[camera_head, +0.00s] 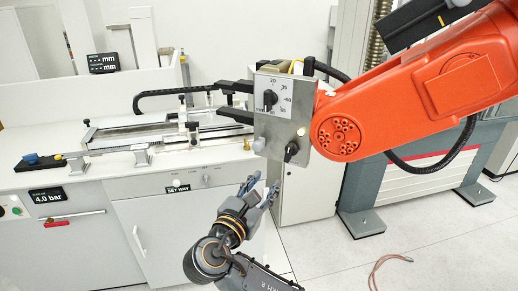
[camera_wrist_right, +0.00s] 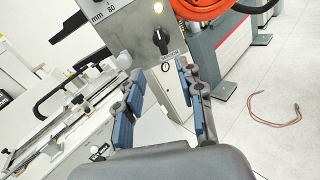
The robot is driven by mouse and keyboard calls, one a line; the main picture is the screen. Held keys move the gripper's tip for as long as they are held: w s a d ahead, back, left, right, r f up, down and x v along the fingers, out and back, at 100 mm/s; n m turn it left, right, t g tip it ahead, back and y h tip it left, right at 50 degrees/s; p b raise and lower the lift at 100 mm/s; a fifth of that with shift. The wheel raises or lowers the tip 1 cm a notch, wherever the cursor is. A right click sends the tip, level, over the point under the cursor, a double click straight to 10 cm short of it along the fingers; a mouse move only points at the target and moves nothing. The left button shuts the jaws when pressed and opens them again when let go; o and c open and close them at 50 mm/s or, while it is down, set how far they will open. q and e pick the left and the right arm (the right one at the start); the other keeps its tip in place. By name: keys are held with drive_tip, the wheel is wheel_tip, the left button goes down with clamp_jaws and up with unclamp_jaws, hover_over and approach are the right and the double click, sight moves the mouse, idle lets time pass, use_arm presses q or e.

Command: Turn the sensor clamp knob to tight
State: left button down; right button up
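A grey metal panel (camera_head: 262,130) hangs at the end of an orange arm. It carries a round dial with a black knob (camera_head: 270,98) and a smaller black knob (camera_head: 291,151) near its lower edge. My right gripper (camera_head: 260,188) is open and empty, below and apart from the lower knob. In the right wrist view its blue-padded fingers (camera_wrist_right: 157,85) stand apart, with the knob beyond them. My left gripper is not in view.
The orange arm (camera_head: 410,100) reaches in from the right, beside a grey testing machine (camera_head: 395,190). A white bench (camera_head: 40,180) with a metal slide rig stands on the left. A reddish hose (camera_head: 375,268) lies on the floor. The floor at lower right is mostly clear.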

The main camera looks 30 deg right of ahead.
sight(288, 152)
drive_tip(key=p+x, duration=0.1)
drive_tip(key=x, duration=0.3)
drive_tip(key=p+x, duration=0.1)
drive_tip(key=x, duration=0.3)
drive_tip(key=p+x, duration=0.1)
drive_tip(key=x, duration=0.3)
drive_tip(key=shift+d+r+p, duration=0.15)
drive_tip(key=shift+r+p, duration=0.2)
drive_tip(key=shift+w+d+f, duration=0.1)
drive_tip(key=shift+w+d, duration=0.3)
drive_tip(key=shift+d, duration=0.15)
drive_tip(key=shift+c, duration=0.4)
clamp_jaws()
